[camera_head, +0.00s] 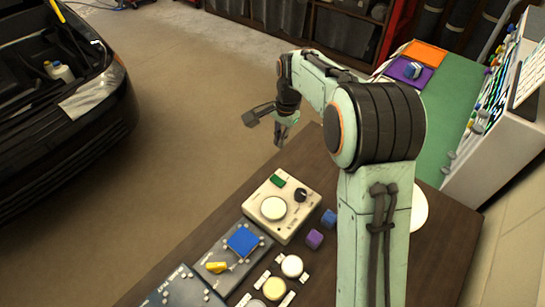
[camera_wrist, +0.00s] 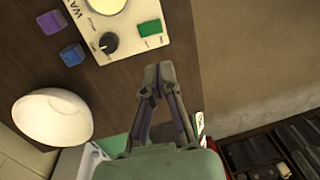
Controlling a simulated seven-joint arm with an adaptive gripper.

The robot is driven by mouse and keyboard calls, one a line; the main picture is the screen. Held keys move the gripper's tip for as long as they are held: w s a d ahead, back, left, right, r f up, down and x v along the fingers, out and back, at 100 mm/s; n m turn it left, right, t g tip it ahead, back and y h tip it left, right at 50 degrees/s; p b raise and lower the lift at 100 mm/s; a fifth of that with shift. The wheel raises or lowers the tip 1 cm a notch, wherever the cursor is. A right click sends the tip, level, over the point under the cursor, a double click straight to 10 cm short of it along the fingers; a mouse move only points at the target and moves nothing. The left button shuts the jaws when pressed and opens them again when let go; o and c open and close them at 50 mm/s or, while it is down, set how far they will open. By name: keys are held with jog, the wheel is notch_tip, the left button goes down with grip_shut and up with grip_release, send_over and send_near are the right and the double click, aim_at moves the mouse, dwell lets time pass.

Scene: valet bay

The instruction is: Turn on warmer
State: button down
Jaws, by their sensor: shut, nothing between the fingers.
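The warmer (camera_head: 262,225) is a cream box with a round pale plate, a black knob and a green rectangle on top; it stands on the dark wooden table. In the wrist view its lettered panel (camera_wrist: 137,52) is at the top, with the black knob (camera_wrist: 108,43) at left and the green patch (camera_wrist: 149,28) at right. The knob also shows in the head view (camera_head: 300,195). My gripper (camera_wrist: 158,72) is shut and empty, with its tips just beyond the panel's lower edge in the wrist view. In the head view my gripper (camera_head: 281,141) hangs above and behind the warmer, apart from it.
A blue cube (camera_head: 329,217) and a purple cube (camera_head: 314,239) lie right of the warmer. A white bowl (camera_wrist: 52,117) is at left in the wrist view. A panel with a blue square (camera_head: 243,241) and yellow handle (camera_head: 217,267) adjoins the warmer. A black car (camera_head: 60,110) stands at left.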

aim_at(276, 179)
jog(key=shift+f, duration=0.1)
jog(key=f, duration=0.9)
jog(key=w+a+f, duration=0.1)
jog(key=f, duration=0.3)
jog(key=shift+a+f, duration=0.1)
jog(key=shift+f, duration=0.3)
jog(key=shift+w+f, duration=0.1)
jog(key=shift+f, duration=0.15)
jog(key=shift+s+d+r, duration=0.35)
jog(key=shift+s+d, duration=0.15)
jog(key=shift+r, duration=0.1)
notch_tip(276, 179, up, 14)
jog(key=w+a, duration=0.1)
dwell(0.4)
